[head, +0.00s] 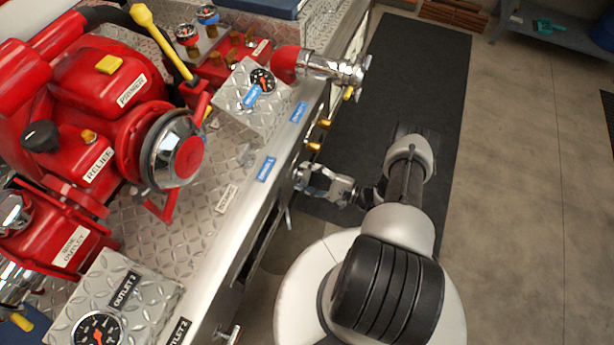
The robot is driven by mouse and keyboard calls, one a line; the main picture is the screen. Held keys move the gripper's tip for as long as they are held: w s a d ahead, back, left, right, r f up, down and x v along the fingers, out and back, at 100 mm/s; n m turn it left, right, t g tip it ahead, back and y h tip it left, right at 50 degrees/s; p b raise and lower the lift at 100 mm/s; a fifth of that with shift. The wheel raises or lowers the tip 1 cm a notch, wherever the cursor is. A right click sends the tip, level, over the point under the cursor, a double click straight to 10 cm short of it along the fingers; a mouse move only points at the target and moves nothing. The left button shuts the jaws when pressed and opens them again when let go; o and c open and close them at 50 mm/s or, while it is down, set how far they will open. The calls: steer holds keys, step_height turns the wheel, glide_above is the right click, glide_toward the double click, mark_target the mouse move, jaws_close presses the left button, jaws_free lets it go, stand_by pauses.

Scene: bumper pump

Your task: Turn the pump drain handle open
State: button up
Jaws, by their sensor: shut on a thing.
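My gripper (306,179) is at the front side of the metal pump bumper (236,228), just right of a small blue label (266,169). Its silver fingers are shut on what appears to be the pump drain handle, at the front face below the top edge. The fingers and the bumper edge hide most of that handle, so its turned angle cannot be told. The label's writing is too small to read with certainty.
Brass-coloured handles (318,132) stick out of the front face just beyond my gripper. A red and chrome outlet (320,66) juts out farther back. The red pump (100,100) fills the left. A dark mat (420,70) and bare floor (530,190) lie open at right.

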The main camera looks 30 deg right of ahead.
steer(key=n, duration=0.4)
steer(key=shift+f+n, duration=0.1)
steer(key=shift+n, duration=2.2)
steer(key=o, duration=1.1)
steer(key=shift+c, duration=0.2)
steer(key=shift+s, duration=0.1)
steer(key=v, duration=1.2)
